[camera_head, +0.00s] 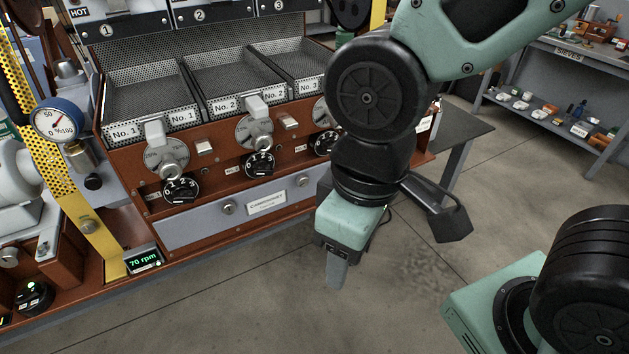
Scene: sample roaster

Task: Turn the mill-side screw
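Two round silver screws sit on the grey front panel (245,216) below the roaster's knobs. One screw (228,207) is left of the panel's label, the other screw (303,181) is right of it. I cannot tell from this view which one is the mill-side screw. My gripper (337,272) hangs fingers down to the right of the panel, apart from both screws. Its fingers overlap in this view, so their gap is hidden. Nothing shows held in it.
Black selector knobs (181,191) and silver dials (166,158) stick out above the panel. A yellow perforated guard (69,185) and a 70 rpm display (144,260) stand at left. A grey shelf (545,105) is at back right. The floor before the panel is clear.

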